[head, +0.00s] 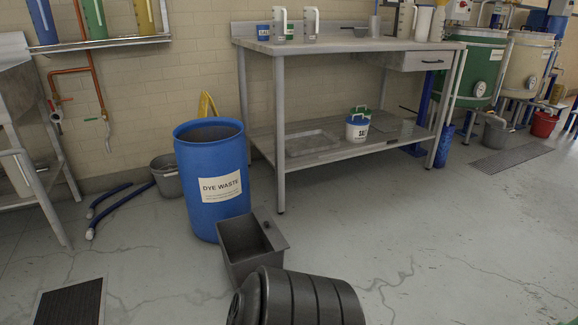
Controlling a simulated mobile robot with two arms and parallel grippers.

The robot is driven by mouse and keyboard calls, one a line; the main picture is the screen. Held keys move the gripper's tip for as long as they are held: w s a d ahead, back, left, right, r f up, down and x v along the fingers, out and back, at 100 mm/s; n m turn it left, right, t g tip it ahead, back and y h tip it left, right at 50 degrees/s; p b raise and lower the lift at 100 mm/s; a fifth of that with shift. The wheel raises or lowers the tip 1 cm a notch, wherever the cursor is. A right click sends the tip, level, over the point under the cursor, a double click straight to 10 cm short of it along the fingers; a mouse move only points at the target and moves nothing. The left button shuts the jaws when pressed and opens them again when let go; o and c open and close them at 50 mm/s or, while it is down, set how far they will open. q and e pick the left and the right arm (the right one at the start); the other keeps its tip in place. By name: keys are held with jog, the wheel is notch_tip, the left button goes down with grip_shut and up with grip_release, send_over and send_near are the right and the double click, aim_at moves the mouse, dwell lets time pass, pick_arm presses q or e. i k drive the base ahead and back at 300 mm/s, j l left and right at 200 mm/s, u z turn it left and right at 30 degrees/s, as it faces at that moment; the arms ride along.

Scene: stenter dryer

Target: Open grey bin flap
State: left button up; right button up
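A dark grey bin (245,268), box-shaped, stands on the floor in front of the blue drum, low in the middle of the head view. Its top looks open and I see into its inside. A flat grey plate (271,230) slants along its right side; I cannot tell if this is the flap. The bin's lower front is partly hidden by a dark ribbed rounded body at the bottom edge. Neither of my grippers is in view.
A blue drum (215,205) labelled DYE WASTE stands just behind the bin. A metal workbench (340,45) is behind right, a small grey bucket (166,183) and blue hose (120,203) to the left. A floor grate (70,305) lies front left.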

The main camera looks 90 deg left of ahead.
aim_at(278, 243)
jog(key=i+j+u, duration=0.2)
jog(key=i+u, duration=0.55)
jog(key=i+l+u, duration=0.1)
jog(key=i+u, duration=0.3)
jog(key=i, duration=0.15)
jog(key=i+l+u, duration=0.25)
jog(key=i+u, duration=0.3)
jog(key=u, duration=0.3)
jog(key=i+u, duration=0.2)
jog(key=u, duration=0.25)
jog(key=i+u, duration=0.15)
jog(key=u, duration=0.3)
jog(key=i+l+u, duration=0.15)
jog(key=u, duration=0.3)
jog(key=i+l+u, duration=0.15)
jog(key=u, duration=0.25)
jog(key=i+u, duration=0.2)
jog(key=u, duration=0.2)
jog(key=i+l+u, duration=0.2)
jog(key=u, duration=0.25)
jog(key=i+l+u, duration=0.15)
jog(key=u, duration=0.25)
jog(key=i+l+u, duration=0.1)
jog(key=l+u, duration=0.15)
jog(key=u, duration=0.2)
